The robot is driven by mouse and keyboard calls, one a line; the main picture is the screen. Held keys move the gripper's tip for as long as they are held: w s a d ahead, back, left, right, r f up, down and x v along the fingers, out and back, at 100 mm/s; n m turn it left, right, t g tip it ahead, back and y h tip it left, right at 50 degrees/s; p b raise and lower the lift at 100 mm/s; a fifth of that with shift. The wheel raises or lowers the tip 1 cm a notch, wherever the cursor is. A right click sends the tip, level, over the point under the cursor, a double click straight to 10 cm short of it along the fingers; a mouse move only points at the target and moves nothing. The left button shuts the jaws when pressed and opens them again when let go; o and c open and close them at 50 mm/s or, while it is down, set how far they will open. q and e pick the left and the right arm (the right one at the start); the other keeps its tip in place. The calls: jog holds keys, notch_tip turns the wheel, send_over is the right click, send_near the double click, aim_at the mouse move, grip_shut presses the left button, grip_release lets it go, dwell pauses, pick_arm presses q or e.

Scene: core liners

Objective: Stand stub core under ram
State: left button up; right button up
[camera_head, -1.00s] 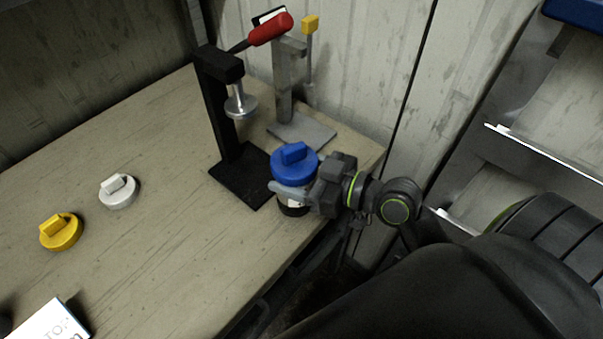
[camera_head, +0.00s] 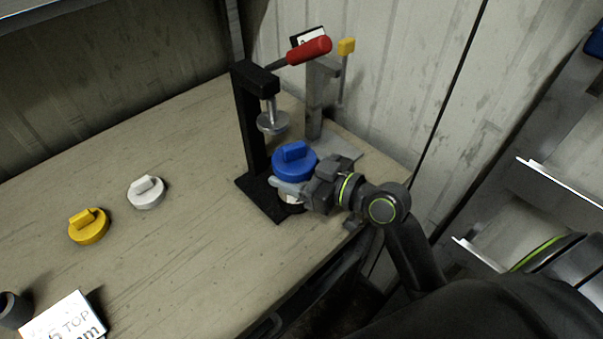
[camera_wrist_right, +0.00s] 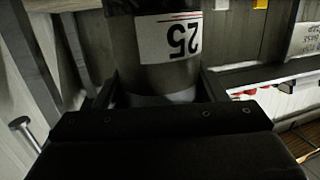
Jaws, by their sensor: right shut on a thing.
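The stub core, a short cylinder with a blue cap (camera_head: 294,162), is in my right gripper (camera_head: 291,190). The gripper is shut around its side from the right. In the right wrist view its white label (camera_wrist_right: 168,38) reads 25, upside down, between the fingers (camera_wrist_right: 158,92). The core looks upright, over or just at the right part of the black press base (camera_head: 262,201); I cannot tell whether it touches. The ram, a silver disc (camera_head: 272,124), hangs from the black press (camera_head: 250,110), above and left of the cap. My left gripper is out of view.
A grey press (camera_head: 315,105) with a yellow knob stands behind. The black press has a red handle (camera_head: 309,50). A white cap (camera_head: 146,194), a yellow cap (camera_head: 88,228) and a printed card (camera_head: 65,322) lie left. The middle of the bench is clear.

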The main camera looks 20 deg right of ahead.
jog(key=shift+w+a+r, duration=0.1)
jog(key=shift+w+a, duration=0.2)
jog(key=shift+w, duration=0.55)
jog(key=shift+w+a+f, duration=0.1)
jog(key=shift+w+a, duration=0.25)
jog(key=shift+w, duration=0.5)
jog(key=shift+w+a+r, duration=0.1)
jog(key=shift+w+a, duration=0.2)
jog(key=shift+w, duration=0.55)
jog(key=shift+f+b, duration=0.35)
jog(key=shift+b, duration=0.05)
jog(key=o, duration=1.2)
jog(key=shift+f, duration=0.1)
jog(key=shift+s+d, duration=0.1)
jog(key=shift+s, duration=0.05)
jog(key=p+v, duration=0.1)
jog(key=v, duration=0.8)
jog(key=shift+s+d, duration=0.2)
jog(key=shift+s, duration=0.05)
